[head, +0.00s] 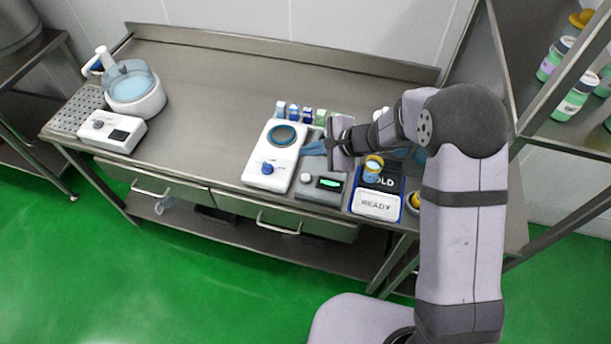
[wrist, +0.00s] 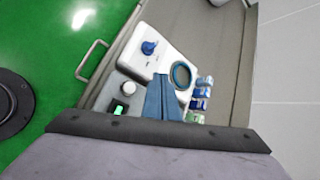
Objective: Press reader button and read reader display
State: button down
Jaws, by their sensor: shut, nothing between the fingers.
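The reader is a grey box (head: 320,194) at the front of the steel table. It has a round white button (head: 306,177) and a small display (head: 328,183) lit green, whose characters are too small to read. In the wrist view the button (wrist: 128,88) and lit display (wrist: 118,110) lie left of my fingers. My gripper (head: 305,149) is shut and empty, its blue fingers close together, behind the button and apart from it. In the wrist view the fingertips (wrist: 161,78) overlap the edge of the white device.
A white device (head: 261,174) with a blue knob and round well stands left of the reader. Several small vials (head: 294,113) stand behind. A READY/COLD tray (head: 378,206) with a yellow-rimmed jar (head: 373,167) is to the right. A water bath (head: 135,92) stands far left; the table's middle is clear.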

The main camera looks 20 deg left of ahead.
jog(key=b, duration=0.5)
send_over(309, 179)
notch_tip(309, 179, down, 7)
jog(key=shift+w+f, duration=0.1)
jog(key=shift+f, duration=0.05)
jog(key=shift+f+b, duration=0.7)
jog(key=shift+f, duration=0.05)
jog(key=shift+f+b, duration=0.85)
jog(key=shift+b, duration=0.45)
dwell(2.1)
jog(key=shift+r, duration=0.1)
jog(key=shift+r+p, duration=0.5)
jog(key=shift+r, duration=0.3)
dwell(0.3)
jog(key=shift+r+p, duration=1.65)
jog(key=shift+r, duration=0.85)
